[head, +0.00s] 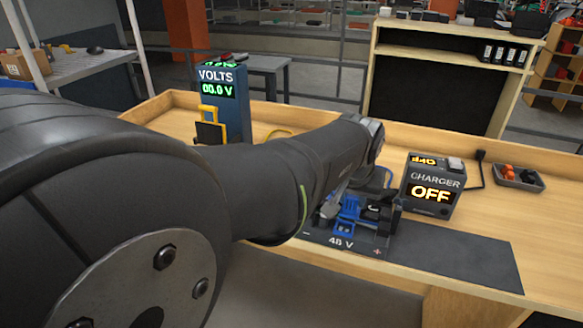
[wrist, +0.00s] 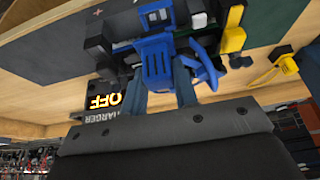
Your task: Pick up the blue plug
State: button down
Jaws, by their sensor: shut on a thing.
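The blue plug (head: 347,210) is at the 48 V unit (head: 345,242) on the bench, in the middle of the head view. In the wrist view the blue plug (wrist: 158,62) is between the two fingers of my gripper (wrist: 160,85), which is shut on it. A blue cable (wrist: 208,70) curves off beside it. The plug is close against the dark unit; I cannot tell whether it is still seated in it. My arm hides part of the gripper in the head view.
The charger (head: 434,187) reading OFF stands right of the unit. A small tray (head: 519,178) with orange and black pieces lies farther right. The volts meter (head: 222,100) reading 00.0 V stands at the back left, with a yellow-handled item (head: 209,128) on it. The front right bench is clear.

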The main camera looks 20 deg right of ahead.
jog(key=s+d+r+n+y, duration=0.1)
jog(key=s+r+n+y, duration=0.5)
jog(key=n, duration=1.2)
jog(key=s, duration=0.4)
jog(key=shift+s+d+r+y, duration=0.15)
jog(key=shift+s+d+y, duration=0.15)
jog(key=shift+d+y, duration=0.1)
jog(key=w+d, duration=0.9)
jog(key=w, duration=0.4)
jog(key=w+d, duration=0.8)
jog(key=w, duration=0.6)
jog(key=shift+d+f, duration=0.35)
jog(key=shift+d, duration=0.05)
jog(key=shift+r, duration=2.55)
